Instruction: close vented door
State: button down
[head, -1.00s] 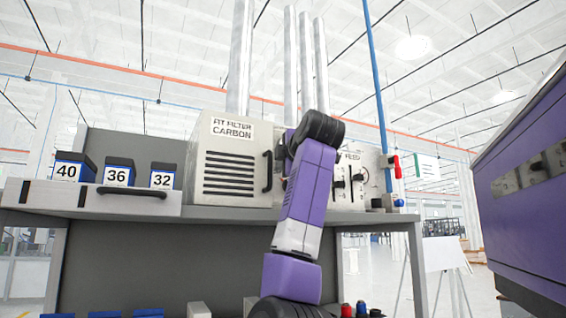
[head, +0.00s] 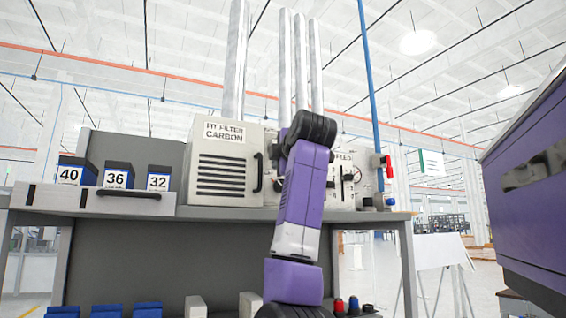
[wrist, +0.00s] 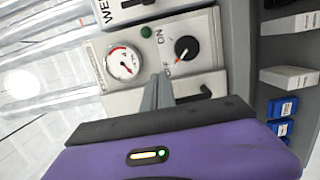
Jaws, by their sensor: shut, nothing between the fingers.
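The vented door (head: 222,172) is the pale front of a cabinet labelled "FIT FILTER CARBON", with dark horizontal slots and a black handle (head: 257,172) at its right edge. It looks upright and closed or nearly so; I cannot tell whether it sits fully flush. My purple arm stands to the right of the door in the head view and hides my gripper there. In the wrist view my gripper (wrist: 158,92) is shut and empty, its fingers in front of a control panel with a gauge (wrist: 123,63) and a black knob (wrist: 187,48).
The cabinet stands on a grey workbench (head: 380,216). A blue pole (head: 371,90) rises at the right. A purple machine (head: 530,200) fills the right edge.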

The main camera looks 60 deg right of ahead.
jog(key=s+d+b, duration=0.1)
jog(key=s+b, duration=0.2)
jog(key=s, duration=0.7)
jog(key=shift+d, duration=0.15)
